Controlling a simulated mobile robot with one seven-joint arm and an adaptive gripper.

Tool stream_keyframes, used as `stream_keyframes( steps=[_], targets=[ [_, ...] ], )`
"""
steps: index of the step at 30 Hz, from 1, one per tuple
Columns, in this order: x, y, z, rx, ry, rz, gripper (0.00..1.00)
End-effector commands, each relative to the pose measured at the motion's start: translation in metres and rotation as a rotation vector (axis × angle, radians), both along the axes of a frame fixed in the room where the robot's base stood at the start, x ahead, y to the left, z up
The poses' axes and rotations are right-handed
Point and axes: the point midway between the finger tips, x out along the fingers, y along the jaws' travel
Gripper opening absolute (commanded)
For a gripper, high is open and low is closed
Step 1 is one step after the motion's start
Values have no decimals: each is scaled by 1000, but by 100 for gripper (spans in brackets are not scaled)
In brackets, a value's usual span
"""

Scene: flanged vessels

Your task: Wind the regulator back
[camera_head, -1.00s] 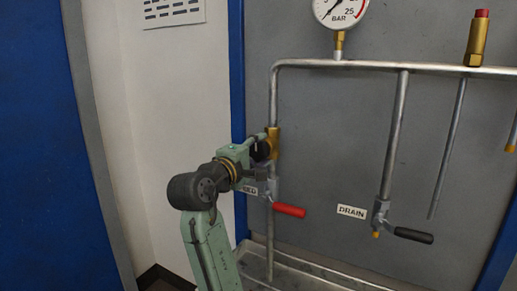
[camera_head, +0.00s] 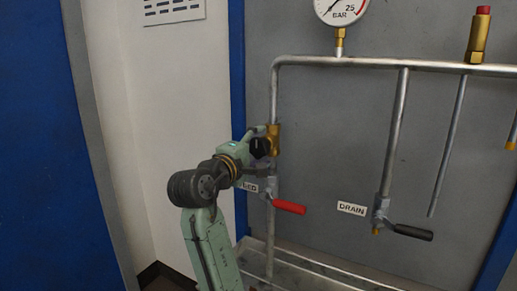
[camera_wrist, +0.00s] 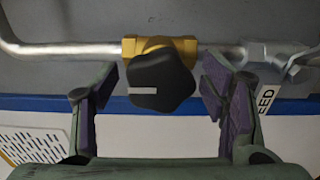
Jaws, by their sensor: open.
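The regulator is a brass body (camera_head: 274,133) on the left vertical pipe with a black lobed knob (camera_head: 260,148). In the wrist view the knob (camera_wrist: 161,82) has a pale mark pointing left, and the brass body (camera_wrist: 178,45) shows behind it. My gripper (camera_wrist: 158,85) is open, with one finger pad on each side of the knob. Gaps show between the knob and both pads. In the head view my gripper (camera_head: 255,138) is at the knob, and its fingers are partly hidden.
A red-handled valve (camera_head: 289,207) sits just below the regulator, by a partly hidden label. A black-handled drain valve (camera_head: 412,232) is to the right. A pressure gauge (camera_head: 341,8) and a brass relief fitting (camera_head: 479,38) are above. A metal tray (camera_head: 310,272) lies below.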

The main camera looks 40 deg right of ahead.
Motion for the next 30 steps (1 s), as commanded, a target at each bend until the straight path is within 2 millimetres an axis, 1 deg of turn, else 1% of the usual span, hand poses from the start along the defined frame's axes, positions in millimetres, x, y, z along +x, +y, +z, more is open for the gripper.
stream_keyframes(
  steps=[4, 7, 11, 16, 21, 25, 30],
  targets=[
    [0, 1, 0, -1, -1, 0, 66],
    [-3, 9, 0, -1, -1, 1, 66],
    [-11, 29, 0, 0, -1, 3, 66],
    [-25, 65, 0, -2, -2, 5, 66],
    [-38, 93, 0, 0, -1, 3, 66],
    [-43, 106, 0, -1, -1, 1, 66],
    [-46, 111, 0, 0, 0, 1, 66]
  ],
)
